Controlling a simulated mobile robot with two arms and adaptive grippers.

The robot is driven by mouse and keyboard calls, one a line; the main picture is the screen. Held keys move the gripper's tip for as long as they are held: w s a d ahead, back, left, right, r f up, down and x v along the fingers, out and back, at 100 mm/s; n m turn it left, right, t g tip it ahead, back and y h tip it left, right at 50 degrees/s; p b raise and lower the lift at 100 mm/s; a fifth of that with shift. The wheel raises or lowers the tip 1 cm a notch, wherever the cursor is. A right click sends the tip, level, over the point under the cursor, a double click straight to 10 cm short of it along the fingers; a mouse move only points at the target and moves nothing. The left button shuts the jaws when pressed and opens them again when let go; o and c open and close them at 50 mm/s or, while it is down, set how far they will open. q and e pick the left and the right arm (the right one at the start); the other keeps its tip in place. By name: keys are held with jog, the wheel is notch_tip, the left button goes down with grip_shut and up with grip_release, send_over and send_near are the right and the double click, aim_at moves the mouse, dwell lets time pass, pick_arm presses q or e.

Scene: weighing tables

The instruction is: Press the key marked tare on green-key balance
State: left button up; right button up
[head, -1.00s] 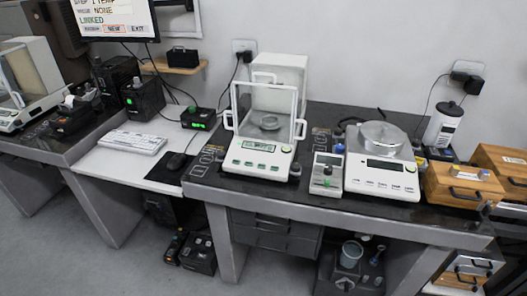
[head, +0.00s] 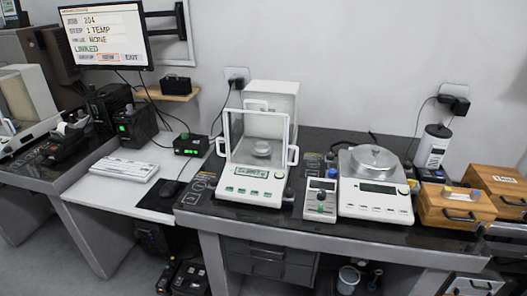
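The green-key balance (head: 250,183) stands on the dark weighing table in the middle of the head view. It is white, with a glass draft shield (head: 262,128), a round pan (head: 261,149) inside and a lit display (head: 251,172). A row of green keys (head: 241,191) runs along its front edge; their markings are too small to read. Neither of my grippers is in view.
A small keypad unit (head: 320,199) and a second white balance (head: 376,197) with a covered pan stand to the right, then wooden boxes (head: 456,208). The table's front strip is clear.

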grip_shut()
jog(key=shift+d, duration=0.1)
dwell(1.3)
